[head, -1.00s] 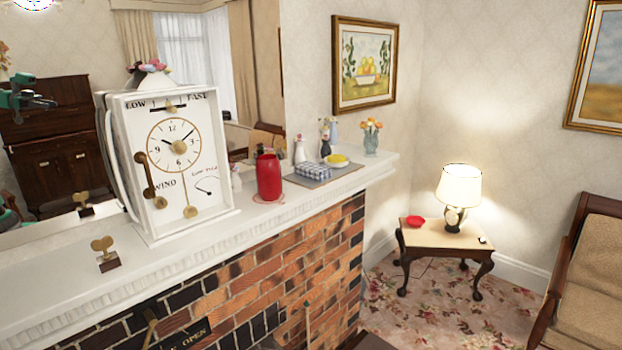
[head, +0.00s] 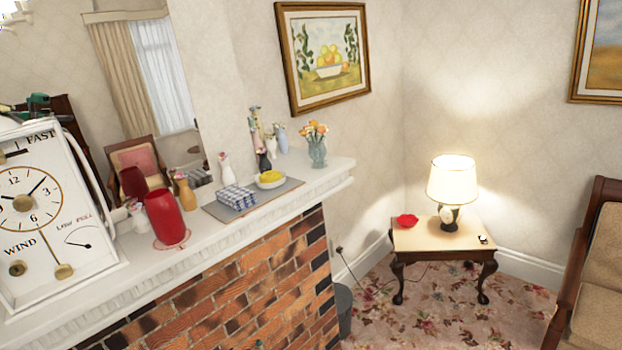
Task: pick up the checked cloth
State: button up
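The checked cloth (head: 238,198), blue and white and folded into a small block, lies on a flat grey mat (head: 222,214) on the white mantelpiece. It sits at the left part of the mat, beside a bowl with something yellow in it (head: 269,179). My gripper itself does not show clearly. A green and dark shape (head: 38,102), partly hidden behind the clock, looks like a reflection of my arm in the mirror.
A red cylinder (head: 164,216) stands left of the cloth, and a white clock (head: 35,215) farther left. Small vases and a flower vase (head: 317,151) stand behind and right of the mat. A lamp (head: 452,185) lights a side table. Patterned carpet lies below.

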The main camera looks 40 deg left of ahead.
aim_at(236, 197)
jog(key=i, duration=1.2)
jog(key=u, duration=1.05)
jog(key=i, duration=0.65)
jog(key=u, duration=0.4)
